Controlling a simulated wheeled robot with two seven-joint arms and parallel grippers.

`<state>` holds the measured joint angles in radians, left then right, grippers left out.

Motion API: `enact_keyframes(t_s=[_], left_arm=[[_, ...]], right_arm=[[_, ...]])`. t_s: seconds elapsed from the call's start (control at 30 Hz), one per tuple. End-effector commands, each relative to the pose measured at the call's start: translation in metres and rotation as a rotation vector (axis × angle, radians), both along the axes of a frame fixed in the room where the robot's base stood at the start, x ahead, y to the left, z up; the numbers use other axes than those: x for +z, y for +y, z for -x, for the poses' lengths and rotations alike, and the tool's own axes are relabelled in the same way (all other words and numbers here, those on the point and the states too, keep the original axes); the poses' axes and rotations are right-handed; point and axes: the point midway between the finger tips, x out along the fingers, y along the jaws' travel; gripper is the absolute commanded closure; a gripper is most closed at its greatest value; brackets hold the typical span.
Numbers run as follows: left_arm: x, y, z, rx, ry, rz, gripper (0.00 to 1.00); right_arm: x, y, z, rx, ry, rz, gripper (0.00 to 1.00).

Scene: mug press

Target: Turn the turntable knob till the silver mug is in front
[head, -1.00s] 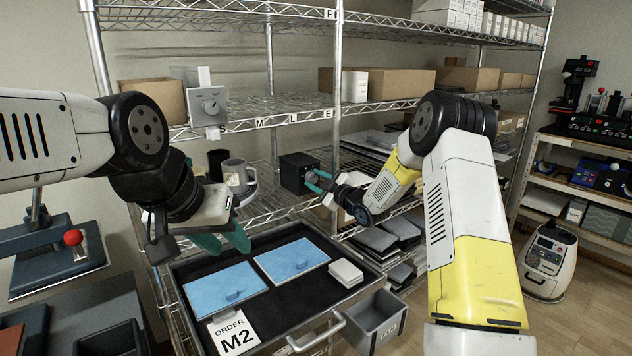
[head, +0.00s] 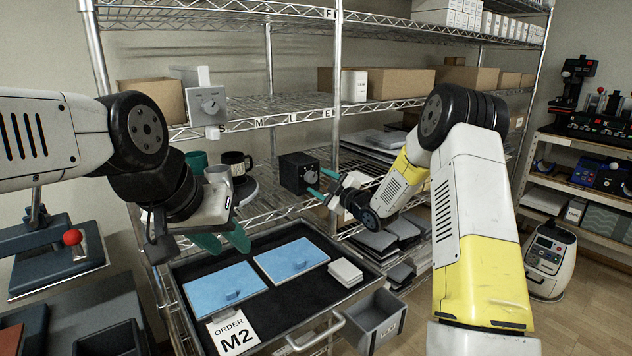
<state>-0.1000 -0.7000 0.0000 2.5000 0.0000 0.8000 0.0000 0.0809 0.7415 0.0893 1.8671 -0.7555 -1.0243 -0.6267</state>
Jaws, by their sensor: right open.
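The silver-grey mug (head: 217,173) stands at the front left of the turntable (head: 246,192), its lower part hidden by my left arm. A black mug (head: 237,159) is at the back right and a teal mug (head: 196,160) at the back left. The knob (head: 311,175) sits on the front of a black box (head: 292,171) right of the turntable. My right gripper (head: 322,182) is open just in front of the knob, its teal fingers apart. My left gripper (head: 234,250) is empty, its fingers apart, above the rear left of the drawer, away from the mugs.
Below is an open drawer (head: 312,289) with blue panels, a white block and an order card reading M2 (head: 235,335). A grey dial box (head: 207,105) hangs at the shelf above the mugs. A grey bin (head: 375,322) is at the drawer's front right. Shelf posts stand close by.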

Motion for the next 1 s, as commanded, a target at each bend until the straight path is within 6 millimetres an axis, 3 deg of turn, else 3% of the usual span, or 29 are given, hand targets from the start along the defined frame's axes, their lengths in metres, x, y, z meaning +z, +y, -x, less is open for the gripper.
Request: enact_keyframes(t_s=[0.3,0.73,0.87,1.0], left_arm=[[0.000,0.000,0.000,0.000,0.000,0.000,0.64],[0.000,0.000,0.000,0.000,0.000,0.000,0.64],[0.000,0.000,0.000,0.000,0.000,0.000,0.64],[0.000,0.000,0.000,0.000,0.000,0.000,0.64]], right_arm=[[0.000,-0.028,0.037,-0.001,0.000,0.001,0.44],[0.003,-0.030,0.040,-0.006,0.004,0.003,0.44],[0.021,-0.040,0.042,-0.057,0.058,0.022,0.44],[0.057,-0.066,0.057,-0.187,0.194,0.037,0.44]])
